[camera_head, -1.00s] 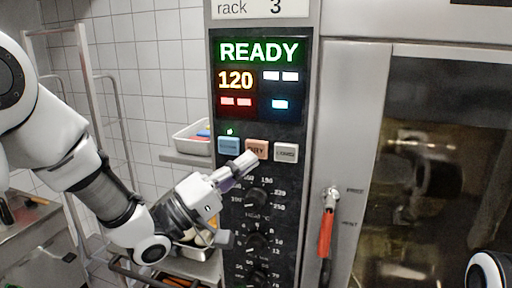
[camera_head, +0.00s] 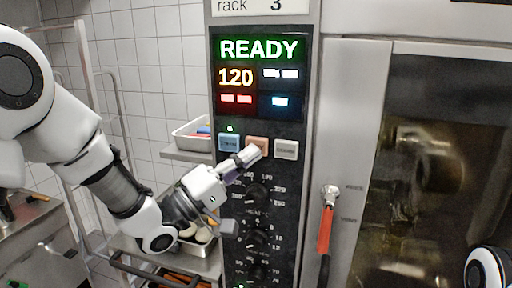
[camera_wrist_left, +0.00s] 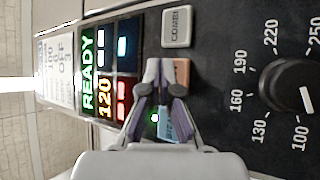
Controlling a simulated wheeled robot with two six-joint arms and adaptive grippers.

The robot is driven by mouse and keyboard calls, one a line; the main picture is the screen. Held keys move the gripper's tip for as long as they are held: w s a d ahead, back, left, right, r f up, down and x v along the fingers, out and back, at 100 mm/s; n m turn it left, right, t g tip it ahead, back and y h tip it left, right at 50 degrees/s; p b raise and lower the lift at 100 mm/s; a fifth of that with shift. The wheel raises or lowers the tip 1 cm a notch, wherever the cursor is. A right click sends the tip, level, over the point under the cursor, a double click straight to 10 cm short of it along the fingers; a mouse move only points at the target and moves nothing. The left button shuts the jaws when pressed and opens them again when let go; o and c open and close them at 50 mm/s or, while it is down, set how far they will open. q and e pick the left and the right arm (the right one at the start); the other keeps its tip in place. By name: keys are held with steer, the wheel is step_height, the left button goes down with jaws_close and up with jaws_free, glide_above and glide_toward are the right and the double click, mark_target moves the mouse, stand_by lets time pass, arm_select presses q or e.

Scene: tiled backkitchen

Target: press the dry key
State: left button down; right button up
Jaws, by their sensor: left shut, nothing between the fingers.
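The dry key (camera_head: 257,141) is the orange middle key in a row of three on the dark oven panel. Its lower part is hidden behind my left gripper (camera_head: 254,152), whose shut, empty fingertips point at it. In the left wrist view the orange key (camera_wrist_left: 183,70) shows beside the fingertips (camera_wrist_left: 165,66). I cannot tell whether they touch it. The blue steam key (camera_head: 228,143) is to its left and the grey combi key (camera_head: 286,150) to its right. A small green lamp is lit above the blue key. My right gripper is out of view.
The display (camera_head: 259,75) above the keys reads READY and 120. Knobs (camera_head: 257,195) stick out below the keys, near my left gripper. A red door handle (camera_head: 326,228) is to the right. A tray (camera_head: 190,136) sits on a shelf to the left.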

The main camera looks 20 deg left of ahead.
arm_select(q)
steer(key=shift+w, duration=0.1)
stand_by(0.6)
steer(key=shift+w, duration=0.3)
steer(key=shift+w, duration=0.4)
stand_by(0.6)
steer(key=shift+s, duration=0.85)
steer(key=s, duration=0.5)
steer(key=shift+a, duration=0.1)
